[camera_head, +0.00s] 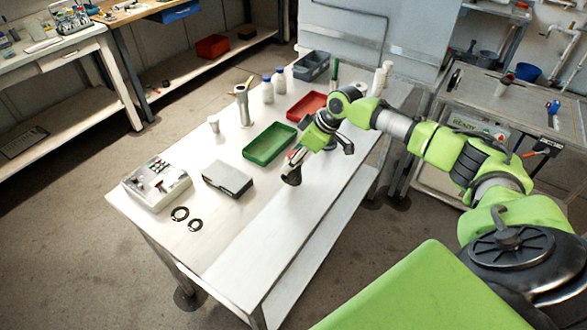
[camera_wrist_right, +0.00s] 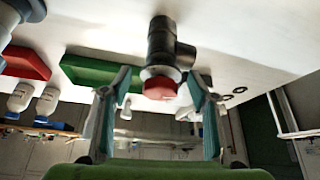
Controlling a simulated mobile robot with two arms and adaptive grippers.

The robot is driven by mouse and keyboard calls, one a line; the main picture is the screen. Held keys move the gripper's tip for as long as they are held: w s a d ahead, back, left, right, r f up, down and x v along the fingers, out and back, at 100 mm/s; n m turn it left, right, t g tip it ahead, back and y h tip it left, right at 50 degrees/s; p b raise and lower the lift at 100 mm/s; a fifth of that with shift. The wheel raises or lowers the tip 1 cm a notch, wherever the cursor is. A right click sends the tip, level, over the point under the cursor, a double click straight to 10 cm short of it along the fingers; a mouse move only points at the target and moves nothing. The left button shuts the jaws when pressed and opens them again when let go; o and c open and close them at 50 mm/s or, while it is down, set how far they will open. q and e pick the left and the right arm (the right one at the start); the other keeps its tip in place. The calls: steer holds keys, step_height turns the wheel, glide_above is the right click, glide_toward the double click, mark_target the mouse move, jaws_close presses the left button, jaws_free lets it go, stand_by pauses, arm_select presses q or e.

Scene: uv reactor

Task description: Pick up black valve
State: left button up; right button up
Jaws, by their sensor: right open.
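The black valve (camera_head: 291,176) stands on the white table, close to my right gripper. In the right wrist view the black valve (camera_wrist_right: 163,42) shows a dark T-shaped body with a side branch and a red knob (camera_wrist_right: 160,88) facing the camera. My right gripper (camera_wrist_right: 159,78) is open, with one finger to each side of the red knob and clear space between them. In the head view this gripper (camera_head: 312,158) partly hides the valve's top. Contact between the fingers and the valve cannot be told. My left gripper is in neither view.
A green tray (camera_head: 270,145) and a red tray (camera_head: 306,106) lie beyond the valve. White bottles (camera_head: 268,90) stand at the back. The table's front right is clear.

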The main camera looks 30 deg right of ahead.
jaws_close()
steer(key=shift+r, duration=0.1)
